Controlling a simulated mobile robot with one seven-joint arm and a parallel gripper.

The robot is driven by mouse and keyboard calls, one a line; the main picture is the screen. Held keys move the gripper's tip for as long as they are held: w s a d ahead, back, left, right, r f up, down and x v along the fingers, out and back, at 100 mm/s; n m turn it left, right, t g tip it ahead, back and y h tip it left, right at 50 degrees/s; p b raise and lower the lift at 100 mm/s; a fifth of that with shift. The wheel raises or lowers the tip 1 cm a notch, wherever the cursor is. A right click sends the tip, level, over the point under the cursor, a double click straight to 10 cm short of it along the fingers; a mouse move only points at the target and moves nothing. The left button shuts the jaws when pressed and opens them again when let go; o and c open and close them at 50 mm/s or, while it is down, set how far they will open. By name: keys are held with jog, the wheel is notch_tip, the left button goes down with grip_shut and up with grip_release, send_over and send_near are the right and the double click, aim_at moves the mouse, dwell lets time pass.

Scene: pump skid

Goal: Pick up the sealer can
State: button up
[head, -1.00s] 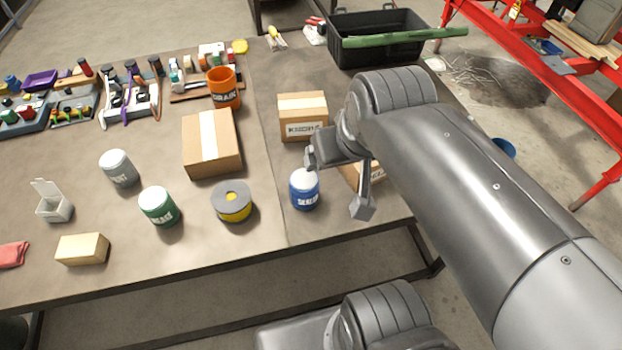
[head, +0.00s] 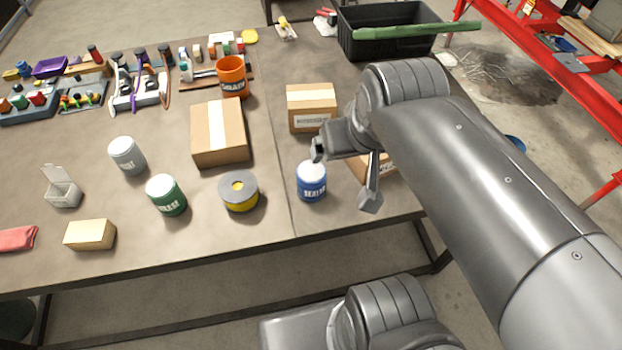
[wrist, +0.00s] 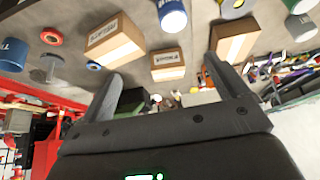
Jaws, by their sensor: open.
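The sealer can (head: 311,182) is a blue can with a white lid and white lettering. It stands upright on the table near its front edge, right of the yellow and grey roll. My gripper (head: 344,174) is open and empty. Its left finger shows just above and right of the can, and its right finger hangs to the right of it. The can is not between the fingers. In the wrist view the can (wrist: 172,17) is at the top, beyond the open fingers of my gripper (wrist: 165,76).
A labelled carton (head: 311,108) stands behind the can, and another carton (head: 378,167) is partly hidden by my arm. The yellow and grey roll (head: 239,192) and a green can (head: 166,195) are to the left. A black crate (head: 385,38) stands at the back.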

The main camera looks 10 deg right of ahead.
jog(key=m+g, duration=0.4)
jog(key=g, duration=0.1)
send_over(311, 170)
notch_tip(311, 170, down, 13)
jog(key=shift+w+f, duration=0.1)
jog(key=shift+w, duration=0.05)
jog(key=shift+w+a+f+g, duration=0.15)
jog(key=shift+f+g, duration=0.25)
jog(key=shift+f, duration=0.2)
notch_tip(311, 170, down, 5)
jog(key=shift+r, duration=0.2)
jog(key=shift+s+f, duration=0.2)
jog(key=shift+f, duration=1.25)
jog(key=shift+s+f, duration=0.15)
jog(key=shift+f, duration=1.25)
jog(key=shift+c, duration=0.3)
jog(key=c, duration=1.4)
